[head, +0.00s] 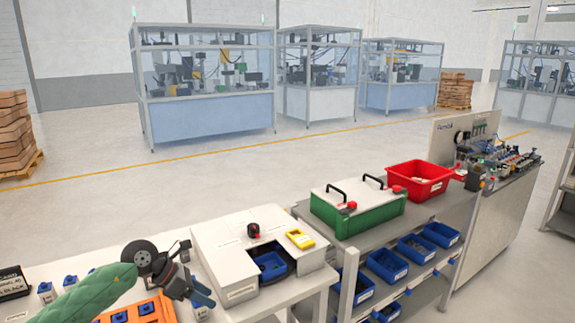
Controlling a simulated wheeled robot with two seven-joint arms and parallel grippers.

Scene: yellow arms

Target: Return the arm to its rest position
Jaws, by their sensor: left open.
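My left arm (103,292), in a green sleeve, comes in from the lower left over the white table. My left gripper (203,292) is at its end, dark with blue fingertips. It is open, and I see nothing between its fingers. My right arm and gripper are not in view.
The machine has a dark front recess and a yellow device (300,238) on top. Blue parts (46,292) stand at the table's left. A green case (358,212) and a red bin (420,180) are on the grey bench. Open floor lies behind.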

